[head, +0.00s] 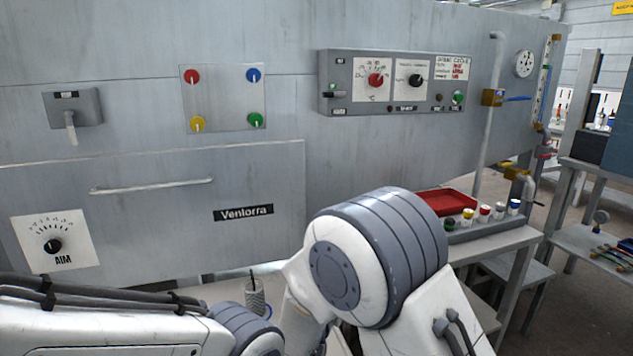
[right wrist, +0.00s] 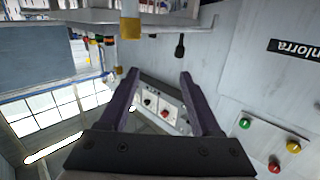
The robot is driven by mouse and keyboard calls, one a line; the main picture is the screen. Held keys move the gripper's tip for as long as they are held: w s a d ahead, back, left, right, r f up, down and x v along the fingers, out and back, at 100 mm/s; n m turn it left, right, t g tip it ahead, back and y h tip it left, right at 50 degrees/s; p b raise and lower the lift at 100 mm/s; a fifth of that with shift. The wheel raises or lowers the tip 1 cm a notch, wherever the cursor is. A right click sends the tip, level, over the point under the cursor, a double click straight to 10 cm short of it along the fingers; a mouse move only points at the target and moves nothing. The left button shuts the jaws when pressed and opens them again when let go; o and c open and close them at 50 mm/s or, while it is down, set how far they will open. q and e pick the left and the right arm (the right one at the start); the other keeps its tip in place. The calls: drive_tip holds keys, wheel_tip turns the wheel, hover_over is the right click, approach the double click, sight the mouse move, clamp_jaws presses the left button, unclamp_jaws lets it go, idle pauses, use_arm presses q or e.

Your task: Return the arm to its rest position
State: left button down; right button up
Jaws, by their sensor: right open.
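My right gripper (right wrist: 158,76) shows in the right wrist view with its two dark fingers apart. No object is held between them; the grey control panel (right wrist: 160,105) appears in the background through the gap. The right wrist view is rotated, with the machine wall on its right side. In the head view my right arm's large white and grey joint fills the lower middle, and its gripper cannot be seen. My left arm comes in along the bottom left; its gripper is out of sight.
The machine wall carries the control panel (head: 395,82), a button plate (head: 223,110), a lever box (head: 75,107) and a dial (head: 55,243). At right, a red tray (head: 445,201) sits behind several small coloured-topped cylinders (head: 485,212) on a bench. A grey pipe (head: 492,120) rises behind.

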drive_tip(key=s+d+f+n+g+y, duration=0.35)
drive_tip(key=s+d+g, duration=0.35)
drive_tip(key=s, duration=0.3)
drive_tip(key=s+d+f+n+g+y, duration=0.2)
drive_tip(key=s+d+f+g+y, duration=0.35)
drive_tip(key=s, duration=0.45)
drive_tip(key=s+a+r+n+g, duration=0.2)
drive_tip(key=s+a+r+n, duration=0.15)
drive_tip(key=s+a, duration=0.35)
drive_tip(key=s+a+r+n+g, duration=0.1)
drive_tip(key=s+a+r+n, duration=0.25)
drive_tip(key=s+a, duration=0.3)
wheel_tip(320, 180, up, 21)
drive_tip(key=p, duration=2.2)
drive_tip(key=shift+s+d+r+h, duration=0.2)
drive_tip(key=shift+d+h, duration=0.1)
drive_tip(key=shift+d, duration=0.05)
